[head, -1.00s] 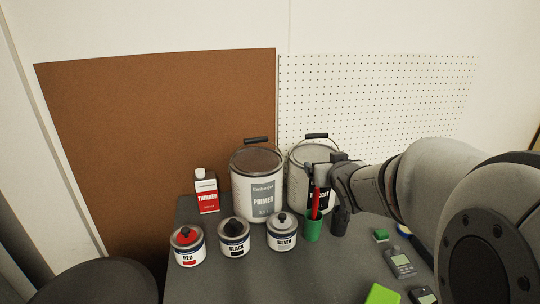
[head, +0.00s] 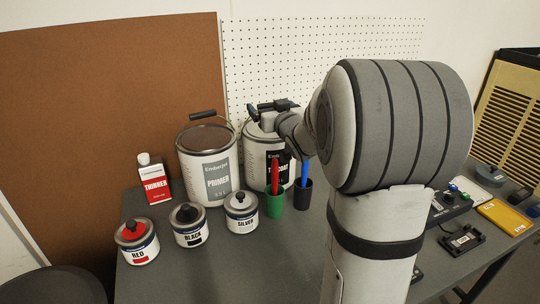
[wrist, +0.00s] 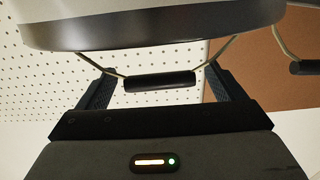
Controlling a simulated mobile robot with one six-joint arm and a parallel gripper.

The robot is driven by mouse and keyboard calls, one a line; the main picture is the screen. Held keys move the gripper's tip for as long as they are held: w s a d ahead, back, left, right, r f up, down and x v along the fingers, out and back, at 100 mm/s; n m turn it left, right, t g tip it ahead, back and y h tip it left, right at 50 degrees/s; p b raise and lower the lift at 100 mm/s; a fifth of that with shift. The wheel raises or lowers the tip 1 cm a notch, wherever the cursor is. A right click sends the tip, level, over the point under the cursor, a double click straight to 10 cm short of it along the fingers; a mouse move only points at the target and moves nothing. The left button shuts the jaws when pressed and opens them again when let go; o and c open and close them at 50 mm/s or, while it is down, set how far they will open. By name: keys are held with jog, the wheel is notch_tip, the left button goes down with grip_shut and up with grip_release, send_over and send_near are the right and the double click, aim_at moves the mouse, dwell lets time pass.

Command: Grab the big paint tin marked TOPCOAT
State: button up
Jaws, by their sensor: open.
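The big TOPCOAT tin (head: 254,160) stands at the back of the grey table, right of the PRIMER tin. It is a light tin with a black label, partly hidden by my arm and the marker pots. My gripper (head: 270,108) is at the top of this tin, by its handle. In the wrist view a tin's rounded end (wrist: 150,28) fills the top. Its black bail handle (wrist: 160,82) lies between the two spread fingers of my gripper (wrist: 160,74). The jaws are open; I cannot tell whether either finger touches the handle.
The PRIMER tin (head: 208,165) stands close on the left. A THINNER can (head: 154,180) and small RED (head: 138,243), BLACK (head: 190,226) and SILVER (head: 241,213) tins are left and in front. Green (head: 274,200) and dark (head: 303,195) marker pots stand before the TOPCOAT tin.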

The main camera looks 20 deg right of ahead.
jog(key=shift+w, duration=0.4)
jog(key=c, duration=0.8)
jog(key=shift+s+f, duration=0.1)
jog(key=shift+f, duration=0.2)
grip_shut()
jog(key=shift+r, duration=0.35)
